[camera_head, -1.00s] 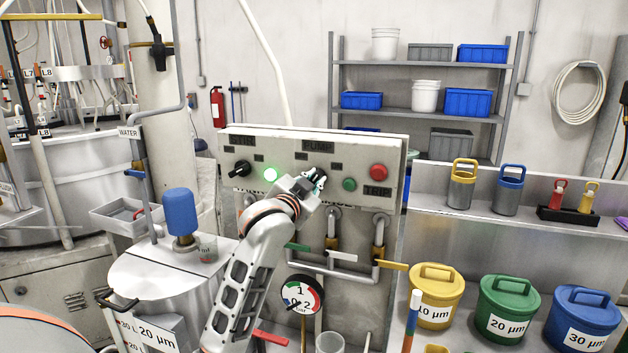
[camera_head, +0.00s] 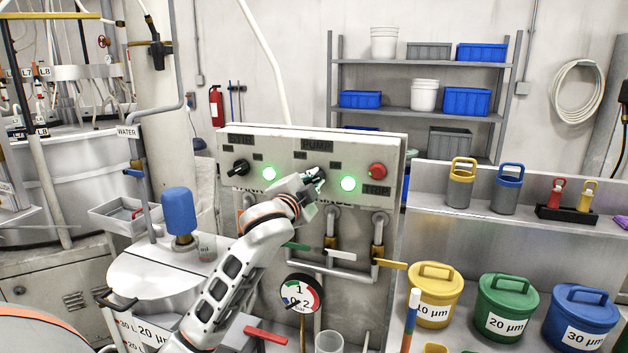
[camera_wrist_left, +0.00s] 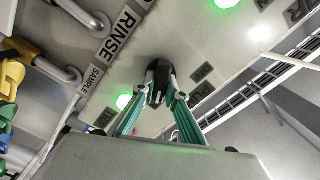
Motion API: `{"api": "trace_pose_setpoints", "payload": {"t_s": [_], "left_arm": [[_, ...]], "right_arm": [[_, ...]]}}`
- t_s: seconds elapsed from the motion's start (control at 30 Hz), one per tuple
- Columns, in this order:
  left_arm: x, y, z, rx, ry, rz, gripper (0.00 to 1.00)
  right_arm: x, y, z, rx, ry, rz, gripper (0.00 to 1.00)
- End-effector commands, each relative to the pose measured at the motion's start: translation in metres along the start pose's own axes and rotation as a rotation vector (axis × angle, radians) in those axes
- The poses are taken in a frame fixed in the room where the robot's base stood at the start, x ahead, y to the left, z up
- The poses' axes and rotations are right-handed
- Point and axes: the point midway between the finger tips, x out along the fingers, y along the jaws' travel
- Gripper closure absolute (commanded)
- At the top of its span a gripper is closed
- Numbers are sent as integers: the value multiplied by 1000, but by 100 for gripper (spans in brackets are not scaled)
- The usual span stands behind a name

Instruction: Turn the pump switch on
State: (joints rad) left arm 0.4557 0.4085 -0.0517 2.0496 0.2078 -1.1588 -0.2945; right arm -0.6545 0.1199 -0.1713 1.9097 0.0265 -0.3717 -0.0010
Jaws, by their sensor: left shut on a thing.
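The pump switch is a black rotary knob (camera_wrist_left: 158,76) on the grey control panel (camera_head: 283,150), below the PUMP label (camera_head: 317,145). My left gripper (camera_head: 316,180) reaches the panel from below left and is shut on this knob, largely hiding it in the head view. In the left wrist view the green fingers (camera_wrist_left: 160,98) lie on both sides of the black knob. The green lamp right of the switch (camera_head: 348,184) glows brightly. The green lamp left of it (camera_head: 269,174) also glows. My right gripper is not in view.
The panel also has another black knob (camera_head: 241,167) at left and a red button (camera_head: 377,171) at right. Pipes with coloured valve handles (camera_head: 298,246) and a pressure gauge (camera_head: 300,294) sit below.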

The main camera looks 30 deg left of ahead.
Motion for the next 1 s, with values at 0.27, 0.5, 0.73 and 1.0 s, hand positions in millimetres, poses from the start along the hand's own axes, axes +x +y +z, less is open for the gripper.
{"api": "trace_pose_setpoints", "payload": {"t_s": [0.27, 0.5, 0.73, 1.0], "left_arm": [[0, 1, 0, 4, -1, 1, 100], [0, 1, 0, 2, -1, 1, 71], [-2, 0, 0, 1, 0, 0, 71], [-40, 1, 0, 1, 1, 0, 71]], "right_arm": [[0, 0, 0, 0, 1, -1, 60], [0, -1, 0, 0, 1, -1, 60], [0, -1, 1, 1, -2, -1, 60], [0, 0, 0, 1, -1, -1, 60]]}}
